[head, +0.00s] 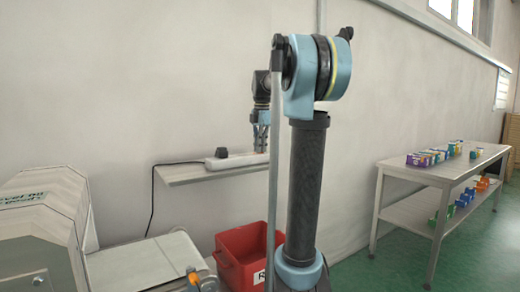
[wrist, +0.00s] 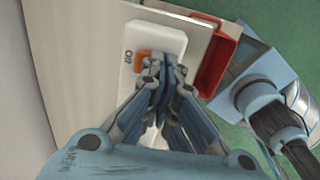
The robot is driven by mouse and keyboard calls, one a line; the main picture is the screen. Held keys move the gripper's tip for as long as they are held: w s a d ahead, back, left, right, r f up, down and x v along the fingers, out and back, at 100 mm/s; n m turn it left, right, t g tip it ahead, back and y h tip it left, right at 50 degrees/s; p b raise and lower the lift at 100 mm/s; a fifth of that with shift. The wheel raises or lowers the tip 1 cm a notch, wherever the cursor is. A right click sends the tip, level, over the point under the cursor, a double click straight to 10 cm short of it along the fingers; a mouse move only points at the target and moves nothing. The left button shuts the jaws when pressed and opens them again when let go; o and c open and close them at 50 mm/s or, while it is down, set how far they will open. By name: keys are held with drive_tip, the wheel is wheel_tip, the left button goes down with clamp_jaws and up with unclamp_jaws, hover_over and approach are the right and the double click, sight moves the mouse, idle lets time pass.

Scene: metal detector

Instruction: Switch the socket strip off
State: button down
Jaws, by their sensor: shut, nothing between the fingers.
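The white socket strip (head: 228,162) lies on a narrow wall shelf (head: 185,174) in the head view. In the wrist view the strip (wrist: 158,40) runs under my gripper (wrist: 163,68), and its far end with printed lettering shows. An orange-red switch (wrist: 143,63) sits on it, partly covered by my fingers. My gripper is shut and empty, with its fingertips over or beside the switch; I cannot tell whether they touch it. In the head view my gripper (head: 261,148) points down at the right part of the strip, partly hidden by my arm. The switch position cannot be told.
A black plug (head: 222,153) sits at the strip's left end, with a cable hanging from the shelf. A red crate (head: 240,262) stands below. A conveyor machine (head: 45,235) is at left. A table (head: 445,170) with small boxes is at right, with green floor around it.

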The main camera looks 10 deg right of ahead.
drive_tip(key=shift+w+a+r, duration=0.25)
drive_tip(key=shift+w, duration=0.35)
drive_tip(key=shift+r, duration=0.15)
drive_tip(key=shift+r, duration=0.3)
wheel_tip(320, 180, up, 13)
drive_tip(key=s+d, duration=0.1)
drive_tip(key=s, duration=0.1)
drive_tip(key=shift+s, duration=0.15)
drive_tip(key=shift+f, duration=0.15)
